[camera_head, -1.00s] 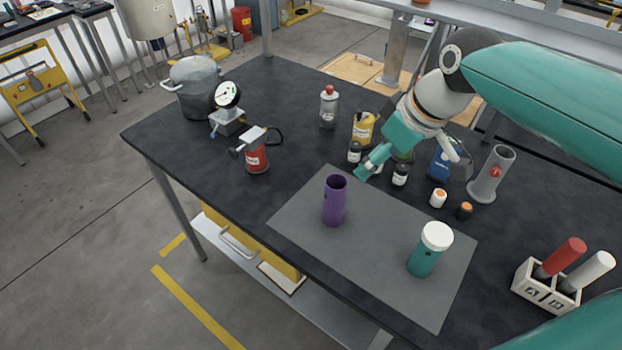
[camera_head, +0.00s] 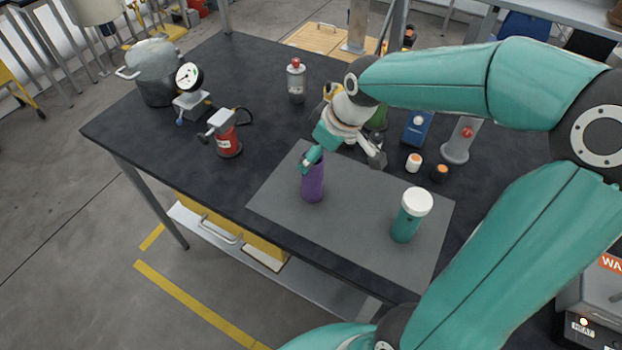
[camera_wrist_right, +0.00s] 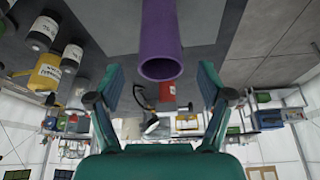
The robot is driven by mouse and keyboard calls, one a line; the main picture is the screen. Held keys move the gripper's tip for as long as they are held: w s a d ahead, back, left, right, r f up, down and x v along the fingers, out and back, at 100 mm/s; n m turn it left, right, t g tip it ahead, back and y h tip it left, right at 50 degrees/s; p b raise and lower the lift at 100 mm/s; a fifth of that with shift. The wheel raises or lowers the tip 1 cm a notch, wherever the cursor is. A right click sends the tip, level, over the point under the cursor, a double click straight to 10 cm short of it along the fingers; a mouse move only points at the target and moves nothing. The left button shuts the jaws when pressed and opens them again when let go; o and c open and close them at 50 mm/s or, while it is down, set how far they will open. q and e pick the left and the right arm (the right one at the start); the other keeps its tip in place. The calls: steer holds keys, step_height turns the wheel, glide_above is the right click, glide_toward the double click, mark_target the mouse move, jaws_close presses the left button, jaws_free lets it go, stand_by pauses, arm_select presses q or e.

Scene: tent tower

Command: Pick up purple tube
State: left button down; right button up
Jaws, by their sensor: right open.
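The purple tube (camera_head: 313,184) stands upright on the grey mat (camera_head: 350,225), toward its left part. My right gripper (camera_head: 311,160) is at the tube's top, and a teal finger covers part of its rim. In the right wrist view, the tube (camera_wrist_right: 160,30) appears upside down with its open mouth toward the palm. The spread fingers of the right gripper (camera_wrist_right: 163,80) lie on either side of the mouth, with visible gaps; they are not closed on it. My left gripper is not in view.
A teal tube with a white cap (camera_head: 408,218) stands on the mat's right part. Behind are small bottles (camera_head: 414,162), a blue box (camera_head: 418,128) and a grey cylinder (camera_head: 460,140). A red canister (camera_head: 228,140), gauge (camera_head: 189,76) and pot (camera_head: 155,75) stand left.

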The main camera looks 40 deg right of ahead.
mark_target(312, 178)
steer(key=p+x, duration=0.1)
steer(key=x, duration=0.4)
steer(key=shift+f, duration=0.1)
jaws_close()
stand_by(0.3)
